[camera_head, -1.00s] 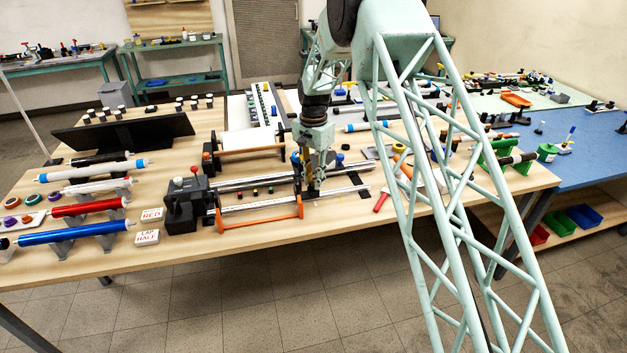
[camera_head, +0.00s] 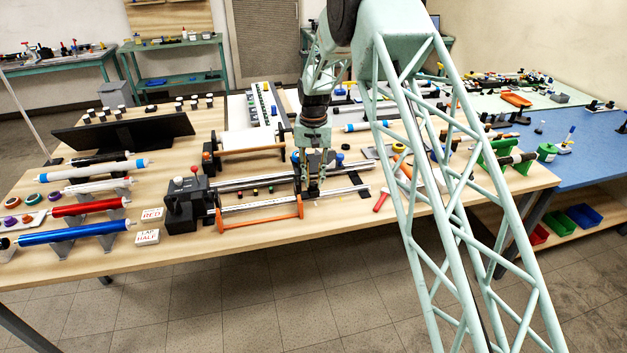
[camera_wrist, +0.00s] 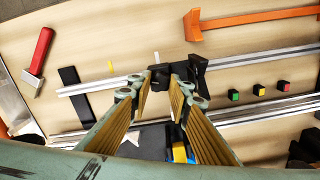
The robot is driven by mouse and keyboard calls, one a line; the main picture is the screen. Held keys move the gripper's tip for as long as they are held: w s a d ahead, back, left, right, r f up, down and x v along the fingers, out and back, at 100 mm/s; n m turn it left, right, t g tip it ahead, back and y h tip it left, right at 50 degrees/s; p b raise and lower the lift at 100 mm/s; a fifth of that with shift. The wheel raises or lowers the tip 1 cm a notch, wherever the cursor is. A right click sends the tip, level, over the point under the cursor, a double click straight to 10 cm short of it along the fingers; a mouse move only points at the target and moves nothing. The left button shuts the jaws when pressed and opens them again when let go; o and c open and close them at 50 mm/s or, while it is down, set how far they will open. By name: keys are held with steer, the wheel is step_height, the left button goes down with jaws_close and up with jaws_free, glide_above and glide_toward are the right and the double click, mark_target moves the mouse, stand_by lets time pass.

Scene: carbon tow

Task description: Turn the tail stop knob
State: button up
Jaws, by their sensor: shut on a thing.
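The tail stop (camera_wrist: 195,74) is a black block on a silver rail in the wrist view, just right of my fingers. A small dark part, seemingly its knob (camera_wrist: 160,74), lies between my fingertips and is mostly covered by them. My gripper (camera_wrist: 161,82) is shut on it, with one finger on each side. In the head view my gripper (camera_head: 315,189) points down at the right part of the winding machine's front rail (camera_head: 345,191). The knob cannot be made out there. The knob's turn angle cannot be read.
An orange bar handle (camera_head: 262,216) runs along the machine's front. Several coloured buttons (camera_wrist: 258,90) sit beside the rails. The black headstock (camera_head: 182,212) stands at the left end. A red-handled tool (camera_head: 381,201) lies right of the rails. The table's front edge is close.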

mark_target(314, 183)
stand_by(0.4)
steer(key=o, duration=0.8)
steer(key=shift+o, duration=0.2)
steer(key=shift+r, duration=0.1)
steer(key=shift+r, duration=3.95)
steer(key=shift+d, duration=0.1)
